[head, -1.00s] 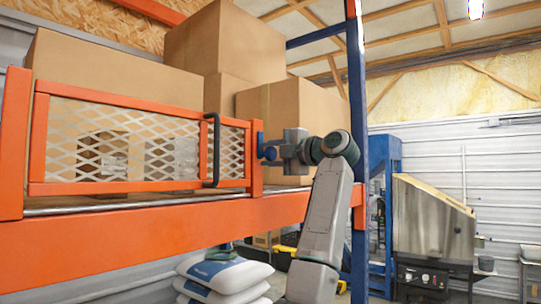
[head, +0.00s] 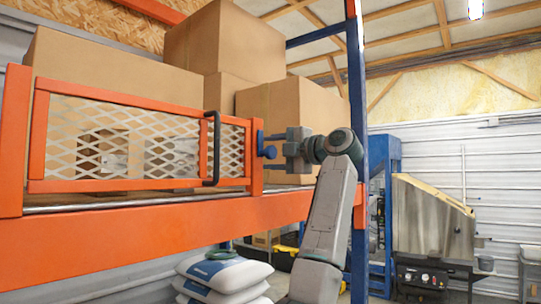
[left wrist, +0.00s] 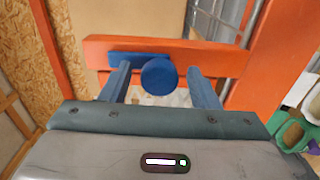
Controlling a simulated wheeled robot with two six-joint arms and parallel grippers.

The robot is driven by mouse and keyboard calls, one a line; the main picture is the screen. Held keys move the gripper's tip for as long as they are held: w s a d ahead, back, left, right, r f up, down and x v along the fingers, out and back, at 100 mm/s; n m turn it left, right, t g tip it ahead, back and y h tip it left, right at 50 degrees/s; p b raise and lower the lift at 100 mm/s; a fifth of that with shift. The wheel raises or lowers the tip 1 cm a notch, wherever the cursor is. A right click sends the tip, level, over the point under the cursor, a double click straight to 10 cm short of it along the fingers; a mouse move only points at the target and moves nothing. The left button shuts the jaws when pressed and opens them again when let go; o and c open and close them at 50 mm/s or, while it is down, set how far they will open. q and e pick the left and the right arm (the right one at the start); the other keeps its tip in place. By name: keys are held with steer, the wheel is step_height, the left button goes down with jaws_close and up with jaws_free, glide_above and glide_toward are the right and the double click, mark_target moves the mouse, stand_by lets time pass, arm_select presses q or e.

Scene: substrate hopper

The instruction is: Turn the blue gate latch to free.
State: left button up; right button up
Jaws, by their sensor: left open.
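The blue gate latch (head: 258,136) sits at the right end post of the orange mesh gate (head: 140,186), with a round blue knob (head: 270,152) sticking out to the right. In the left wrist view the latch bar (left wrist: 130,58) lies along the orange post, with the round knob (left wrist: 159,77) facing the camera. My left gripper (head: 284,149) is open just right of the knob. In the left wrist view its two fingers (left wrist: 158,70) stand either side of the knob, with gaps. I cannot tell how far the fingertips reach past it. My right gripper is not in view.
A black handle (head: 212,148) stands out from the gate front. Cardboard boxes (head: 225,42) are stacked behind the gate on the orange rack beam (head: 130,236). A blue upright (head: 358,150) rises behind my arm. White sacks (head: 222,272) lie below the beam.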

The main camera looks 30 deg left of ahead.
arm_select(q)
steer(key=d+b, duration=0.3)
steer(key=d, duration=0.7)
steer(key=shift+s, duration=0.35)
